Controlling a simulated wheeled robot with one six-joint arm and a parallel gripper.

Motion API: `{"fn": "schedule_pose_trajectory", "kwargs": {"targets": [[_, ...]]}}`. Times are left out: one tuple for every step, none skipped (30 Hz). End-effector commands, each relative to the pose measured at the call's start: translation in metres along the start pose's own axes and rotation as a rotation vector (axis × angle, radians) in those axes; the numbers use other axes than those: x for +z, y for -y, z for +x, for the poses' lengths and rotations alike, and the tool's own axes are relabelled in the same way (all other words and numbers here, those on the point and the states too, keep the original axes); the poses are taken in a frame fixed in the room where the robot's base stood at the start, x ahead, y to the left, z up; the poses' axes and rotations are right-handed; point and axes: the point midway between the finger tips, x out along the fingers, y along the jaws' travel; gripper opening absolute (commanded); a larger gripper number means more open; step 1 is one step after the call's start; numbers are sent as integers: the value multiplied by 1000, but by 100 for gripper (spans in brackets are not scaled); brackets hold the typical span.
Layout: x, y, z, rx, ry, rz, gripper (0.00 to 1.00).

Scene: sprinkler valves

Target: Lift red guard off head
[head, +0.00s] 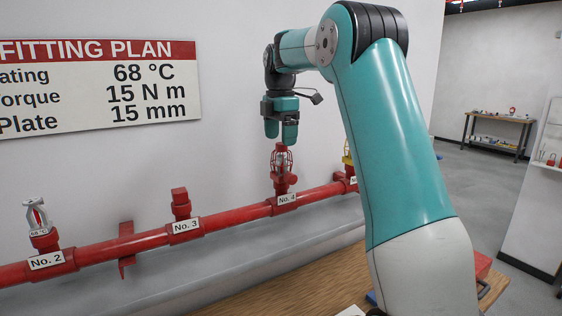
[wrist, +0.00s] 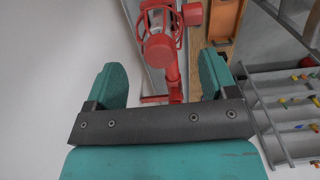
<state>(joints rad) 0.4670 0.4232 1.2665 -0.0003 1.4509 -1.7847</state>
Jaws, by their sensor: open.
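The red guard (head: 281,160) is a wire cage standing upright around the sprinkler head at the tag marked No. 4, on the red pipe. My gripper (head: 281,137) points down just above it, with the fingers apart and nothing held between them. In the wrist view, the red guard (wrist: 162,22) shows beyond the fingertips, roughly in line with the gap of my gripper (wrist: 163,62). A pale sprinkler part shows inside the cage. I cannot tell whether the fingertips reach beside the guard's top knob.
The red pipe (head: 150,238) runs along the wall. An uncaged sprinkler (head: 38,215) stands at No. 2, and a red fitting (head: 180,202) at No. 3. A yellow guard (head: 347,158) is partly hidden behind my arm. A wooden bench (head: 335,280) lies in front.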

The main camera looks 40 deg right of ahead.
Motion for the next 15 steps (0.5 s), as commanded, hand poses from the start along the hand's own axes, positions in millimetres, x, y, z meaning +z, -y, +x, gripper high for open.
{"fn": "schedule_pose_trajectory", "kwargs": {"targets": [[1, 1, 5, -5, -1, 1, 79], [2, 1, 9, -6, -1, 1, 79], [3, 1, 15, -6, -1, 1, 79], [4, 1, 20, -7, -1, 1, 79], [4, 1, 26, -6, -1, 1, 79], [4, 1, 32, -5, 0, 0, 79], [4, 1, 35, -6, 0, 0, 79], [4, 1, 38, -5, 0, 0, 79], [4, 1, 41, -3, 1, 0, 79], [4, 1, 43, -4, 1, 0, 79], [4, 1, 44, -3, 1, 0, 79], [4, 1, 45, -2, 2, 0, 79], [4, 0, 45, -2, 2, 0, 79], [4, 0, 45, -2, 2, 0, 79], [4, 0, 45, -2, 2, 0, 79]]}}
